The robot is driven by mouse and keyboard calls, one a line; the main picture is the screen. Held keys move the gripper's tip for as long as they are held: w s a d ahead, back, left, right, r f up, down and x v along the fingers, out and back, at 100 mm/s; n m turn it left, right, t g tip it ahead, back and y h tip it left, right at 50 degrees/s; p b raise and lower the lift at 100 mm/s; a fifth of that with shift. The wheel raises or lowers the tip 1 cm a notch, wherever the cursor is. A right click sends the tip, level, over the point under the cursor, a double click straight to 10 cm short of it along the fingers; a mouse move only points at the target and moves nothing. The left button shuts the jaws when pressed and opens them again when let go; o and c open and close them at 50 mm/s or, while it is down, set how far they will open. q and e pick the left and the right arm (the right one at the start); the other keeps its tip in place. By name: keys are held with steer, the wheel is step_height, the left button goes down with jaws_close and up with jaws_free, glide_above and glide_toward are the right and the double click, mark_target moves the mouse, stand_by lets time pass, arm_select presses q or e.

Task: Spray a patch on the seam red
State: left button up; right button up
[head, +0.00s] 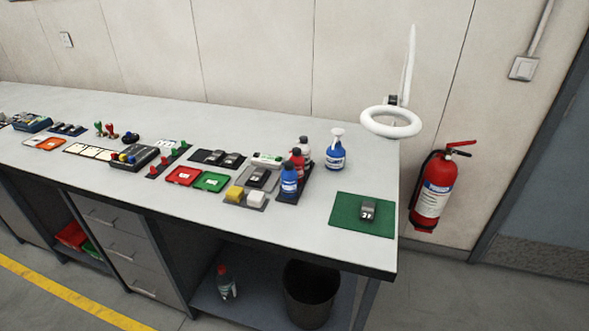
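A dark tray (304,183) near the right end of the bench holds three bottles in a row. A blue spray bottle (336,154) with a white trigger head stands upright behind and right of the tray. A small grey metal piece (368,211) lies on a green mat (345,222) at the right end. A seam on it is too small to make out. Neither gripper is in view.
The grey bench (300,233) carries red (184,176) and green (211,181) trays and several small parts. A white ring lamp (391,122) overhangs its back right corner. A fire extinguisher (433,188) hangs beyond. A bin (310,290) stands underneath. The front right bench top is clear.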

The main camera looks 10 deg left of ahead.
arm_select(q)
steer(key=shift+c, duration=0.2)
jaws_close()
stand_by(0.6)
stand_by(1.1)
